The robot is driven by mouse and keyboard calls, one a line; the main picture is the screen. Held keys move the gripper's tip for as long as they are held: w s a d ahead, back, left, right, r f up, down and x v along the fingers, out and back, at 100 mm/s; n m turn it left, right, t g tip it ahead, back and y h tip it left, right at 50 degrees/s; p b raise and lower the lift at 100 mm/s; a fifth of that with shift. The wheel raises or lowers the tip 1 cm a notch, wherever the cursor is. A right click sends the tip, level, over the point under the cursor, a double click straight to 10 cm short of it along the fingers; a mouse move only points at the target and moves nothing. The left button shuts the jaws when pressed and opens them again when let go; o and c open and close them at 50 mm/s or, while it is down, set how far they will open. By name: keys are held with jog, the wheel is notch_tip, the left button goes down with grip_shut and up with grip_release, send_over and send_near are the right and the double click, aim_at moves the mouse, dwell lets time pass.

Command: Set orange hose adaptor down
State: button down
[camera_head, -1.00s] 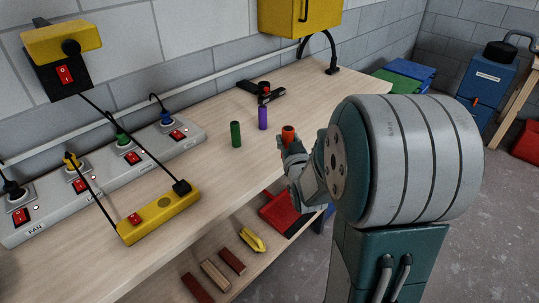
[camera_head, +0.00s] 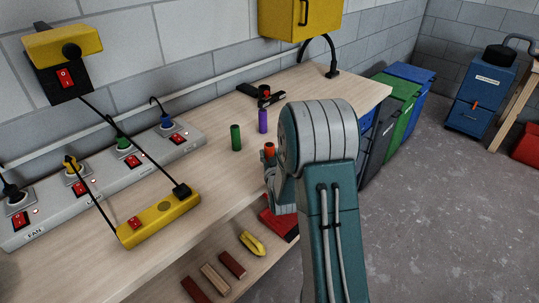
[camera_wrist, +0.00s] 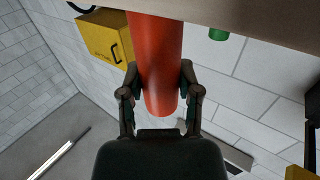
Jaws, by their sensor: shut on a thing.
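The orange hose adaptor (camera_wrist: 159,60) is a red-orange cylinder between the fingers of my gripper (camera_wrist: 160,88), which is shut on it. In the head view the adaptor's top (camera_head: 270,148) shows above my gripper (camera_head: 268,158), by the front edge of the wooden bench (camera_head: 330,93). My arm hides part of the gripper there. I cannot tell whether the adaptor's base touches the bench.
A green cylinder (camera_head: 236,138) and a purple cylinder (camera_head: 263,121) stand upright on the bench, left of and behind the adaptor. A black clamp-like tool (camera_head: 264,94) lies further back. A grey power strip (camera_head: 100,182) and yellow box (camera_head: 158,216) fill the left side.

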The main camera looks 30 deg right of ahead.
jog(key=shift+f, duration=0.3)
jog(key=shift+c, duration=1.5)
grip_release()
